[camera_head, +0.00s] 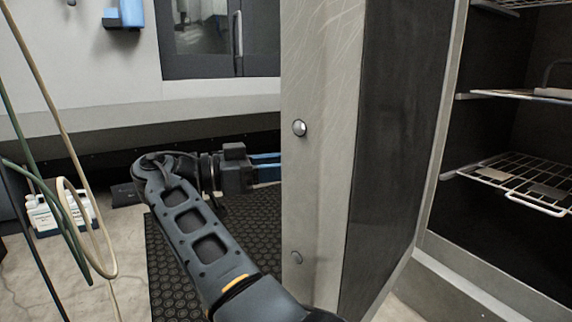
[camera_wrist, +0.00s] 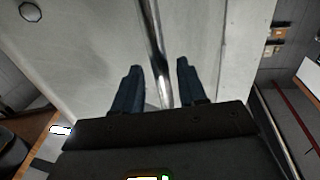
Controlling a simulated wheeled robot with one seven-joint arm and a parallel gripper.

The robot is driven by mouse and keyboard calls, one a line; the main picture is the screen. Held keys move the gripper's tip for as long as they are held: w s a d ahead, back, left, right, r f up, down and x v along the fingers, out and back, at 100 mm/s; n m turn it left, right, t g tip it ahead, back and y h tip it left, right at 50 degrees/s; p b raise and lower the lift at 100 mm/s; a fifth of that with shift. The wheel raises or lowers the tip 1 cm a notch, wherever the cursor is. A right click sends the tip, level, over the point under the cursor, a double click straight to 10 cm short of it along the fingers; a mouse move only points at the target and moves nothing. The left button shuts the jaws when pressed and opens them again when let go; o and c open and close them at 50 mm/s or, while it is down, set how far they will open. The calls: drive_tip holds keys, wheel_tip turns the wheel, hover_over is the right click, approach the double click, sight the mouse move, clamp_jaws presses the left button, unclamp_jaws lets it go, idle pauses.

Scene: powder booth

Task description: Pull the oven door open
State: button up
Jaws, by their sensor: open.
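The oven door (camera_head: 318,190) stands swung open in the head view, its pale edge towards me and its dark inner face to the right. The oven (camera_head: 490,275) shows its open chamber at the right. My gripper (camera_head: 266,172) is at the left of the door, its tips partly hidden behind the door's edge. In the wrist view my gripper (camera_wrist: 160,72) is open, with one blue finger on each side of the shiny bar handle (camera_wrist: 152,40). I cannot tell whether either finger touches the bar. The handle is hidden in the head view.
Wire racks (camera_head: 515,175) are inside the oven. A dark rubber mat (camera_head: 175,285) lies on the floor left of the door. White bottles (camera_head: 45,212) stand at the far left, near hanging hoses (camera_head: 70,150). A pale cabinet (camera_head: 90,70) stands behind.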

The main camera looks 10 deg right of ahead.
drive_tip(key=a, duration=0.6)
drive_tip(key=shift+s+a, duration=0.2)
drive_tip(key=shift+s, duration=0.05)
drive_tip(key=shift+c, duration=0.3)
